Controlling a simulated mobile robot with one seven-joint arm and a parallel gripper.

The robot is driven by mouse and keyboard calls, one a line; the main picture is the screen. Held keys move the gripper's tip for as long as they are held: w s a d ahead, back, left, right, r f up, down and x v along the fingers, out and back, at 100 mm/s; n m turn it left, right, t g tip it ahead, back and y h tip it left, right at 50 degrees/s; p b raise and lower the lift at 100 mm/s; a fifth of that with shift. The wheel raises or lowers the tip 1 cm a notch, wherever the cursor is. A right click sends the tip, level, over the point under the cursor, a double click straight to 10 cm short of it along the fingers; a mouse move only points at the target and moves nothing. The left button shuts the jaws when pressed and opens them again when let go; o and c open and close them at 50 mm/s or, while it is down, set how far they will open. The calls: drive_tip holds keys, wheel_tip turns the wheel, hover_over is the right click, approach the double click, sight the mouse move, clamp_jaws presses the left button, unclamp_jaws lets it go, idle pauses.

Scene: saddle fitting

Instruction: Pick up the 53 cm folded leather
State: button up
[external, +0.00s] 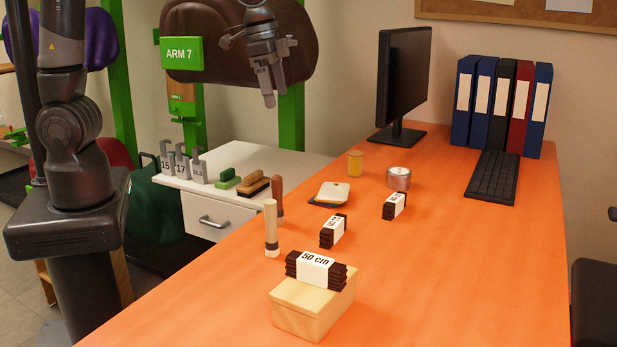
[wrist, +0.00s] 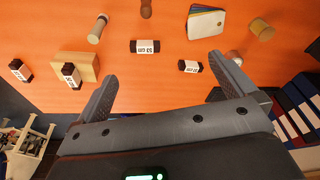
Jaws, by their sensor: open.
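Several dark brown folded leather bundles with white paper bands lie on the orange desk. One bundle (external: 333,231) lies mid-desk; it also shows in the wrist view (wrist: 145,46), where its small label looks like 53 cm, though I cannot read it surely. A smaller-looking bundle (external: 394,205) lies farther back, also in the wrist view (wrist: 190,66); its label is unclear. A bundle marked 50 cm (external: 316,270) sits on a wooden box. A further bundle (wrist: 20,70) shows only in the wrist view. My gripper (external: 267,90) is open, empty and well above the desk.
A monitor (external: 403,80), keyboard (external: 492,177) and binders (external: 501,105) occupy the far end. The right front is clear.

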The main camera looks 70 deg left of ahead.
drive_tip(key=w+d+f+m+g, duration=0.1)
drive_tip(key=w+d+f+m, duration=0.1)
drive_tip(key=w+d+f, duration=0.4)
drive_tip(key=m+g, duration=0.1)
hover_over(334, 222)
wheel_tip(334, 222, down, 11)
drive_tip(key=shift+y, duration=0.4)
wheel_tip(334, 222, down, 10)
drive_tip(key=shift+a+f, duration=0.1)
drive_tip(key=shift+f, duration=0.05)
drive_tip(key=shift+c, duration=0.4)
drive_tip(key=c, duration=0.7)
